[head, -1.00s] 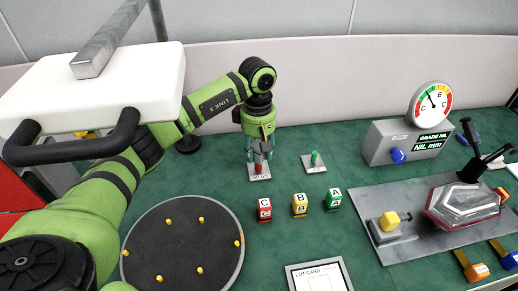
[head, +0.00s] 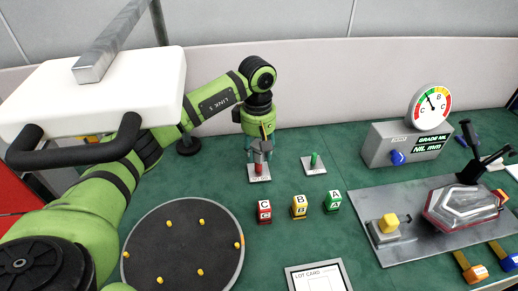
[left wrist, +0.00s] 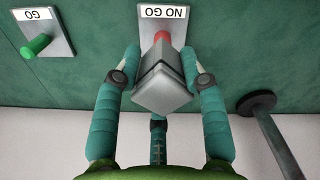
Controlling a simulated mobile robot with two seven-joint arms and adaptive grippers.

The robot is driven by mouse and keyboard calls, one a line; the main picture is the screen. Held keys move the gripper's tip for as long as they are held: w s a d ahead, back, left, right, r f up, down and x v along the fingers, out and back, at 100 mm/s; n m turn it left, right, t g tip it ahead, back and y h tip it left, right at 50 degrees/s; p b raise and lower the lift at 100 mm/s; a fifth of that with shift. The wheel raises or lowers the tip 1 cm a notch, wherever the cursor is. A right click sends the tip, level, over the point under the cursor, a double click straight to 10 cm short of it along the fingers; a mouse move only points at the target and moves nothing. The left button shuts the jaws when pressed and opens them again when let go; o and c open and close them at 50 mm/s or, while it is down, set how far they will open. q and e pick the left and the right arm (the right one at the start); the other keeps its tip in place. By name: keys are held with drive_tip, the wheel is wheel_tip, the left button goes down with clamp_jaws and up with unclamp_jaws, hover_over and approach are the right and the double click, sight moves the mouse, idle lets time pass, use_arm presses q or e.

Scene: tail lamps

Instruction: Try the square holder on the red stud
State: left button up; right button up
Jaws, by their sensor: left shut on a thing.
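My left gripper (head: 261,146) is shut on a grey square holder (head: 261,152) at the back of the table. The holder also shows between the fingers in the left wrist view (left wrist: 163,88). The red stud (head: 258,169) stands upright on a white plate (head: 260,178) that reads NO GO in the left wrist view. The holder is above the stud and lined up close to it. The red stud shows just past the holder's edge in the left wrist view (left wrist: 162,37). Whether the holder touches the stud cannot be told. My right gripper is not in view.
A green stud (head: 314,159) stands on the GO plate to the right. Red (head: 264,212), yellow (head: 299,207) and green (head: 333,201) lettered blocks stand in front. A dark round plate (head: 183,250) with yellow pegs is at front left. A gauge box (head: 400,143) is at back right.

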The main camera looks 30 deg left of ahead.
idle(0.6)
use_arm(q)
drive_tip(key=shift+f, duration=0.1)
drive_tip(key=shift+f+b, duration=0.4)
drive_tip(key=shift+b, duration=0.1)
drive_tip(key=shift+r, duration=0.2)
idle(0.8)
drive_tip(key=shift+r+p, duration=1.05)
drive_tip(key=shift+r, duration=0.35)
drive_tip(key=shift+s+f, duration=0.1)
